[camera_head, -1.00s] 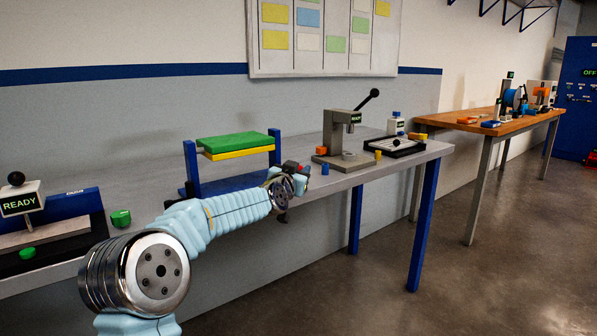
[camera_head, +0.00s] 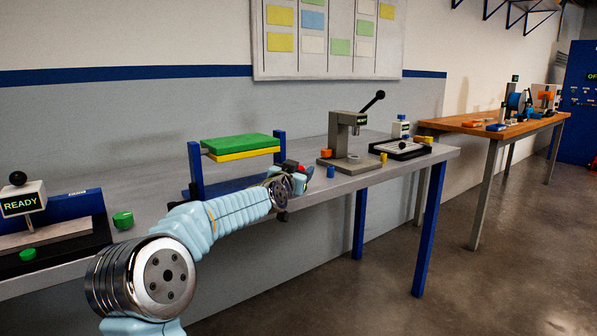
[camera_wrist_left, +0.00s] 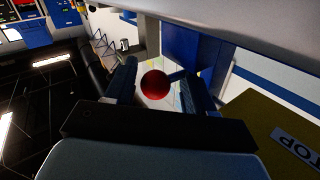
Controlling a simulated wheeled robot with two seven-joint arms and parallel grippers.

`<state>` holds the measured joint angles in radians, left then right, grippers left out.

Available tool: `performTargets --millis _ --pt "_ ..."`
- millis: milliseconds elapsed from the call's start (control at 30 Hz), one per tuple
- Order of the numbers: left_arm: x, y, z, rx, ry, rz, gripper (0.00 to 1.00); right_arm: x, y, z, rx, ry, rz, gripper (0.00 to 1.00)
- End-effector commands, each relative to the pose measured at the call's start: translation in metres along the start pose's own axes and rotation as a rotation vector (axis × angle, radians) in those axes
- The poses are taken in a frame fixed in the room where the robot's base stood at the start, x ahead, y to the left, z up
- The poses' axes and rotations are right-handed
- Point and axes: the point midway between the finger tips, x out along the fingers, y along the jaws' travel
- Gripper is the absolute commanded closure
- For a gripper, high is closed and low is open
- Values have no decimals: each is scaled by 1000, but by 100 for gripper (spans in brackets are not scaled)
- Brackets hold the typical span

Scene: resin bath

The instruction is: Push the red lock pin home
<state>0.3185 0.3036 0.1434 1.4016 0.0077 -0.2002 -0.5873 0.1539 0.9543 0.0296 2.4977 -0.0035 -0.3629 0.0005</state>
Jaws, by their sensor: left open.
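The red lock pin (camera_wrist_left: 154,84) shows its round red head in the left wrist view, between the two fingers. My left gripper (camera_wrist_left: 158,88) is open, with one finger on each side of the head; I cannot tell whether either touches it. In the head view a small patch of red shows at my left gripper (camera_head: 303,172), just right of the blue stand (camera_head: 196,170) that carries a green plate (camera_head: 238,143) above a yellow plate (camera_head: 245,155). The pin's shaft and hole are hidden. My right gripper is in neither view.
A grey lever press (camera_head: 341,140) stands to the right on the grey bench, with a small blue block (camera_head: 330,171) in front. A READY fixture (camera_head: 22,201) and a green block (camera_head: 123,220) are at left. A wooden bench (camera_head: 482,128) is beyond.

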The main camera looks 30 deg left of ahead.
Motion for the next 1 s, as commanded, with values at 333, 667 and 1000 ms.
performTargets --millis 333,667,1000 --pt "-44 1 3 1 2 0 46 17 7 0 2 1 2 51" --pt "-118 0 2 2 2 -1 46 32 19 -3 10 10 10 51" --pt "-138 0 1 0 -1 0 46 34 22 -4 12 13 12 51"
